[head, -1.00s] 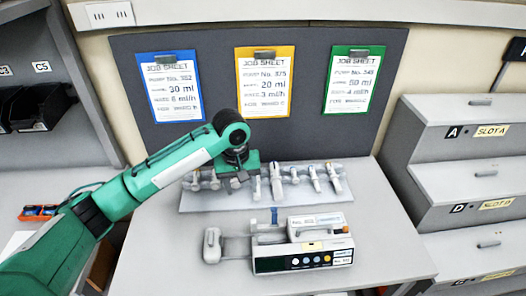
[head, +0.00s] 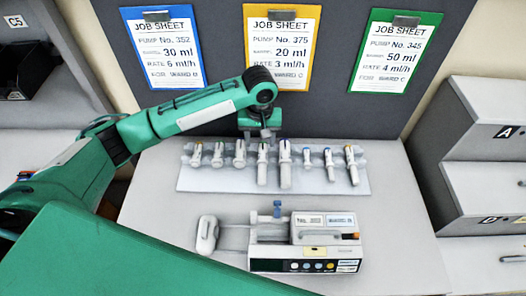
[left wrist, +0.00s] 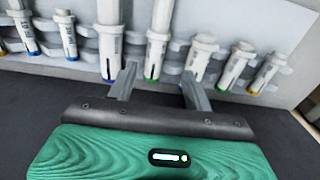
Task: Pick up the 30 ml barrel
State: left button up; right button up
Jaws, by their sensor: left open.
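A pale rack (head: 360,185) holds a row of several white barrels with coloured ends, also across the top of the left wrist view. Their size marks are too small to read, so I cannot tell which is 30 ml. My left gripper (head: 265,135) is at the rack's back edge, near a green-ended barrel (head: 262,165) and a larger blue-ended one (head: 285,165). In the left wrist view my gripper (left wrist: 160,86) is open, its fingers apart and empty. The green-ended barrel (left wrist: 158,45) lies ahead between the fingertips; the blue-ended one (left wrist: 109,40) is left of it.
A white infusion pump (head: 305,262) stands in front of the rack on the grey table (head: 400,240). Three job sheets hang behind; the blue one (head: 164,48) reads 30 ml. Drawers (head: 490,180) stand at right. Table is clear right of the pump.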

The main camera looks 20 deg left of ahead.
aim_at(263, 152)
pick_arm(q)
jog(key=shift+f, duration=0.6)
jog(key=shift+w+d+f+p, duration=0.1)
jog(key=shift+f+p, duration=0.3)
jog(key=f, duration=0.1)
jog(key=f+p, duration=0.1)
jog(key=f, duration=0.1)
jog(key=shift+w+d+f, duration=0.2)
jog(key=shift+f, duration=0.45)
pick_arm(e)
jog(key=shift+w+a+r, duration=0.1)
jog(key=shift+w+r, duration=0.2)
jog(key=shift+r, duration=0.2)
jog(key=shift+w+a+r, duration=0.1)
jog(key=shift+w+r, duration=0.15)
jog(key=shift+r, duration=0.25)
pick_arm(q)
jog(key=shift+c, duration=0.4)
jog(key=c, duration=0.8)
jog(key=shift+c, duration=0.2)
